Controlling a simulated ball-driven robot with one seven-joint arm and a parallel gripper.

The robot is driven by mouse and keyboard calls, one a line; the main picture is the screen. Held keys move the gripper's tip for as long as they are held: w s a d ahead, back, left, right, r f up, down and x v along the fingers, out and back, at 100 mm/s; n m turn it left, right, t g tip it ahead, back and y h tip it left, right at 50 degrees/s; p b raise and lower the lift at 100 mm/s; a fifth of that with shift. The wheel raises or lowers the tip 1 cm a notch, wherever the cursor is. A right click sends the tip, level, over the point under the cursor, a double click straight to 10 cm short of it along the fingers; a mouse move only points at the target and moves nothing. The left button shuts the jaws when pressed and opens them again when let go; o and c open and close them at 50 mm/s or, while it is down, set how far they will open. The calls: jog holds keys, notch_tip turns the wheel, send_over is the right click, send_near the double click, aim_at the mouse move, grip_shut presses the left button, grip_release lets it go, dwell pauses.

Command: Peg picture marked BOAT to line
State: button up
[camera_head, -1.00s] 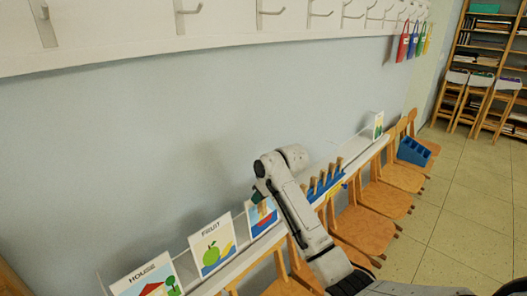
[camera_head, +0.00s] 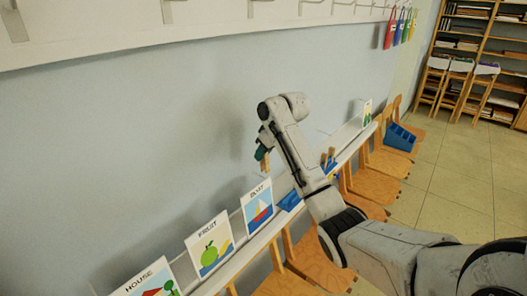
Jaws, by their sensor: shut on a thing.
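The BOAT picture (camera_head: 258,208) is a white card with a red and white sailboat on blue. It leans upright on the white wall ledge. My gripper (camera_head: 264,164) points down above the BOAT picture, apart from it in the view. It is shut on a small wooden peg (camera_head: 266,167), partly hidden by the fingers. A blue peg holder (camera_head: 290,201) sits on the ledge right of the BOAT picture, with my arm hiding much of it. More wooden pegs (camera_head: 329,158) show past my arm. I cannot make out a line for certain.
The FRUIT picture (camera_head: 209,244) and HOUSE picture (camera_head: 150,281) stand left along the ledge (camera_head: 237,262). Another picture (camera_head: 367,113) stands at its far end. Wooden chairs (camera_head: 371,183) line the ledge, one with a blue bin (camera_head: 400,138). Hooks (camera_head: 168,10) run above. Floor at right is clear.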

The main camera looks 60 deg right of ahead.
aim_at(267, 170)
jog(key=shift+w+d+f+b, duration=0.1)
jog(key=shift+w+f+b, duration=0.05)
jog(key=shift+f+b, duration=0.6)
jog(key=shift+w+f+b, duration=0.1)
jog(key=shift+f+b, duration=0.5)
jog(key=shift+f, duration=0.2)
jog(key=shift+s+f+b, duration=0.15)
jog(key=shift+f+b, duration=0.85)
jog(key=shift+f, duration=0.15)
jog(key=shift+s+f, duration=0.2)
jog(key=shift+f, duration=1.35)
jog(key=o, duration=0.9)
jog(key=shift+o, duration=1)
